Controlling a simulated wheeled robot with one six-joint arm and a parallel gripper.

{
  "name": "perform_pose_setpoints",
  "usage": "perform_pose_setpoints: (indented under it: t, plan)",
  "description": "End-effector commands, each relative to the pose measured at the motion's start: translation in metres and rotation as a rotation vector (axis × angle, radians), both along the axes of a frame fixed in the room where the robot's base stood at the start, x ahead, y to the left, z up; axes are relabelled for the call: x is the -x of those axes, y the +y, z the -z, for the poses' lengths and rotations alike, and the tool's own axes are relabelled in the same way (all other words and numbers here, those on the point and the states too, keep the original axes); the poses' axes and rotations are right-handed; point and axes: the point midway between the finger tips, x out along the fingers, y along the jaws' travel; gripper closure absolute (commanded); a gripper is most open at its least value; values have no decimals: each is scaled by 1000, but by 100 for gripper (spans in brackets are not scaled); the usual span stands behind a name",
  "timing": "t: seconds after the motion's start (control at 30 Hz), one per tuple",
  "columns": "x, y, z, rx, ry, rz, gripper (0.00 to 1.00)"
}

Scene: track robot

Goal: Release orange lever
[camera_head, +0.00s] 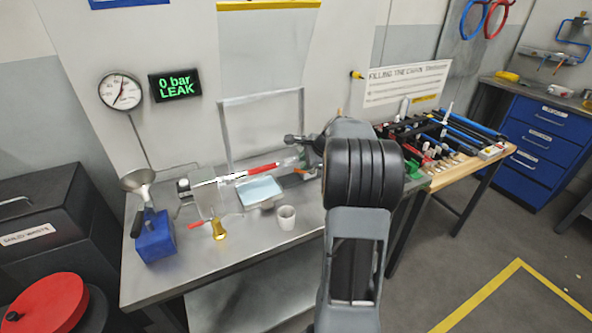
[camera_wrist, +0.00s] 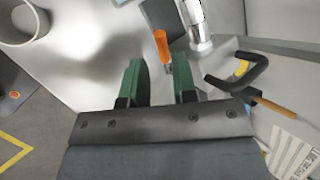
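In the wrist view, the orange lever (camera_wrist: 161,45) stands out beside a shiny metal fitting (camera_wrist: 197,25). My gripper (camera_wrist: 158,64) has its two green fingers apart, one on each side of the lever's line. The lever's near end shows about level with the fingertips, in the gap between them. Neither finger visibly touches it, and I cannot tell the depth between them. In the head view my arm covers most of this spot, and the lever cannot be made out clearly.
A black curved handle (camera_wrist: 245,72) stands close right of the fingers. A white cup (camera_head: 286,217), a brass bell-shaped piece with a red handle (camera_head: 218,230) and a blue block (camera_head: 154,237) stand on the metal bench (camera_head: 240,250). The gauge display (camera_head: 175,85) reads "0 bar LEAK".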

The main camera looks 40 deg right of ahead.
Motion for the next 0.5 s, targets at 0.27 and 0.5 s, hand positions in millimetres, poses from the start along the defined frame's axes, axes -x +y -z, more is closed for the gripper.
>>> perform_pose_setpoints:
  t: [0.27,0.5]
  plan:
    - [-27,8,38,1,2,-2,74]
    - [-39,11,54,3,0,-2,74]
